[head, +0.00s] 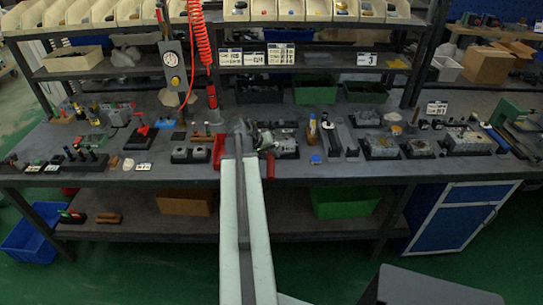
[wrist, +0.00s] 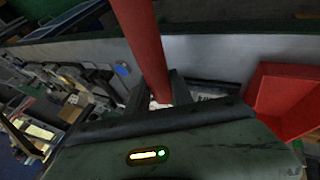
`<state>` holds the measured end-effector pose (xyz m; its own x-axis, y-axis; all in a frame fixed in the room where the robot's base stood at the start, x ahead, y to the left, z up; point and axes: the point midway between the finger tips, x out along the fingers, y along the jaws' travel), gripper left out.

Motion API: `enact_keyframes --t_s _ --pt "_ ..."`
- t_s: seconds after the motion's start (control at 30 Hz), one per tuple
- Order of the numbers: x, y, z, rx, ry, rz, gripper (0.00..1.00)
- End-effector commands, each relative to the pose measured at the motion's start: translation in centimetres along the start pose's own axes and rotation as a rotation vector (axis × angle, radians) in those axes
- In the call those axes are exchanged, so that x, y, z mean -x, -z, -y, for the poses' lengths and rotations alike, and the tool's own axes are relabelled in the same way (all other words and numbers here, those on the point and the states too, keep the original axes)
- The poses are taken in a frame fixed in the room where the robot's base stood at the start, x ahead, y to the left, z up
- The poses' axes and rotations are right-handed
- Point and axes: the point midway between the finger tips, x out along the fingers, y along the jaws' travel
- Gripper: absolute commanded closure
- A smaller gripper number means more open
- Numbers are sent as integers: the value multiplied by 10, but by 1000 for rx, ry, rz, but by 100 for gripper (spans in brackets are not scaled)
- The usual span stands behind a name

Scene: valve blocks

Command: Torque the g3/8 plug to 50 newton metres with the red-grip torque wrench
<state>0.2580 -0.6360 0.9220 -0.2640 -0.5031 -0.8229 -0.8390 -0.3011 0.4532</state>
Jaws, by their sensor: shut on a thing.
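My gripper (head: 243,130) is over the middle of the workbench, at the end of my extended arm. In the wrist view the jaws (wrist: 160,92) are shut on a thick red rod, which looks like the red grip of the torque wrench (wrist: 148,45). The rod runs up out of the top of that view, so its far end is hidden. A grey valve block (head: 287,147) stands just right of my gripper. I cannot tell which plug is the g3/8 one.
A red bin (head: 218,150) stands just left of my gripper; it also shows in the wrist view (wrist: 285,100). A red coiled hose (head: 203,45) hangs above. More valve blocks (head: 468,141) stand to the right, with small tools and fittings at left. Shelves line the back.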

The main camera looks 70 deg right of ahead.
Motion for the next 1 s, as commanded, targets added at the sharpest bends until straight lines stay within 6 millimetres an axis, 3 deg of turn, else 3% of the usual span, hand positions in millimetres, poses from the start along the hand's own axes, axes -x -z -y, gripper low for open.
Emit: enact_keyframes --t_s 0.4,1.0 --pt "8 6 17 -95 -42 53 100" --pt "11 9 26 -142 -61 78 100"
